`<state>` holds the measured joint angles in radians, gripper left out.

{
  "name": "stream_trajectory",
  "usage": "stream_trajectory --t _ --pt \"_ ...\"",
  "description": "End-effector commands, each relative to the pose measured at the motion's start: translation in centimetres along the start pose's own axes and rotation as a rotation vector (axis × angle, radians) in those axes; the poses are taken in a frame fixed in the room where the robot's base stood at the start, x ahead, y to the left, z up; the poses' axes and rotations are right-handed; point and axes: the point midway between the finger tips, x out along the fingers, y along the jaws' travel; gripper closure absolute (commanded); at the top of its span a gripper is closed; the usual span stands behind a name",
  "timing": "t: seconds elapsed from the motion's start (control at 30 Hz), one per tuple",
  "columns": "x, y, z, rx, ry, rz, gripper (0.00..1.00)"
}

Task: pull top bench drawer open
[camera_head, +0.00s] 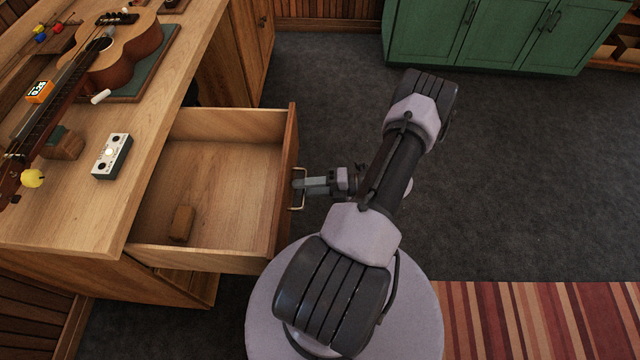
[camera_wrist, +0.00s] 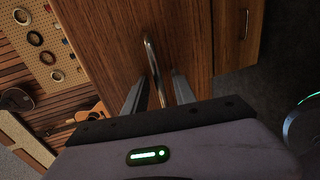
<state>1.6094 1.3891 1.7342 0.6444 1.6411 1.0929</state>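The top bench drawer (camera_head: 215,170) is pulled far out of the wooden bench in the head view. Its front panel (camera_head: 287,180) faces right, toward my arm. The metal bar handle (camera_head: 299,190) is on that front. In the wrist view the drawer front (camera_wrist: 105,45) fills the upper middle, and the handle (camera_wrist: 151,55) runs between my fingers. My gripper (camera_head: 305,186) is at the handle. In the wrist view my gripper (camera_wrist: 160,82) has its fingers apart, one on each side of the bar, with gaps showing. The handle's lower end is partly hidden.
A small brown block (camera_head: 181,222) lies in the drawer. A ukulele (camera_head: 120,50), a white pedal box (camera_head: 112,156) and small items lie on the bench top (camera_head: 150,95). Green cabinets (camera_head: 500,35) stand at the back. Grey floor (camera_head: 540,180) is clear right of my arm; a striped rug (camera_head: 540,320) lies in front.

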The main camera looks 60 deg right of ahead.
Motion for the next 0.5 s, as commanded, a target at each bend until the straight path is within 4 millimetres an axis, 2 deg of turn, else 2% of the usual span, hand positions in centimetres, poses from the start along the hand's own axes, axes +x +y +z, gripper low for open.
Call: stream_trajectory --t 0.17,0.27,0.5 --pt "-1.2 0.1 0.1 0.0 -0.002 0.0 0.68" --pt "-3.5 0.2 0.1 -0.001 -0.004 -0.001 0.68" --pt "-11.2 0.2 0.1 -0.001 -0.005 -0.002 0.68"
